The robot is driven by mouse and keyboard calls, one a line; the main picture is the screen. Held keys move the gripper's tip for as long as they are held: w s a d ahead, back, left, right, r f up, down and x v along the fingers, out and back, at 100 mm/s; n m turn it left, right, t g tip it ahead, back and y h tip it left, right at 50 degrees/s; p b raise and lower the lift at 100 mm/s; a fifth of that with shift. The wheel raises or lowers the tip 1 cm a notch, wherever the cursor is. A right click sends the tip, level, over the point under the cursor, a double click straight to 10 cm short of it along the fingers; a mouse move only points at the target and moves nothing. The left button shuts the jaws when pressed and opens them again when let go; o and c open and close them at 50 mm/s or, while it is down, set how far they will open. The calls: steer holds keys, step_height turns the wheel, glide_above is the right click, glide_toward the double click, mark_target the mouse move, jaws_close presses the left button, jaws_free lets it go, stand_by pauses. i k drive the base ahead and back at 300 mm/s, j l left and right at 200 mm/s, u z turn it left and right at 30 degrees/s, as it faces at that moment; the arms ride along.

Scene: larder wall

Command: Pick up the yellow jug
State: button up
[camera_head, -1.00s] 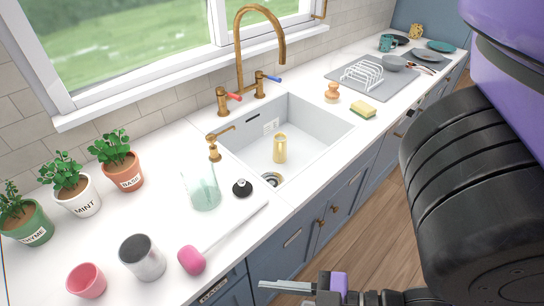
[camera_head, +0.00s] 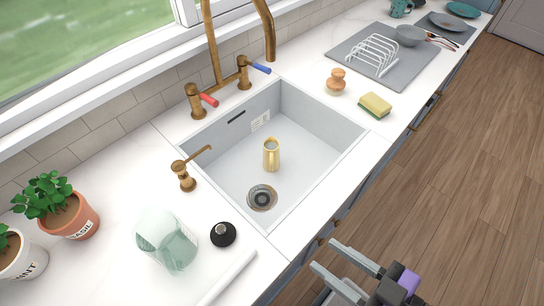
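The yellow jug (camera_head: 271,155) stands upright in the white sink (camera_head: 308,166), just behind the drain. It is small, with a handle on its right side. My gripper (camera_head: 322,256) is at the bottom of the view, in front of the counter's front edge. Its two fingers are apart with nothing between them. It is well away from the jug, nearer the camera and to the right. Part of my gripper is cut off by the bottom edge.
A brass tap (camera_head: 212,50) rises behind the sink. A soap dispenser (camera_head: 185,175), glass jar (camera_head: 165,240) and black stopper (camera_head: 223,234) stand left of it. A sponge (camera_head: 375,105) and wooden brush (camera_head: 336,82) lie right. The floor (camera_head: 450,190) at right is clear.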

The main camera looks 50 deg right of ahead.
mark_target(271, 155)
steer(key=i+j+z, duration=0.15)
steer(key=j, duration=0.65)
steer(key=j+z, duration=0.15)
steer(key=j, duration=0.6)
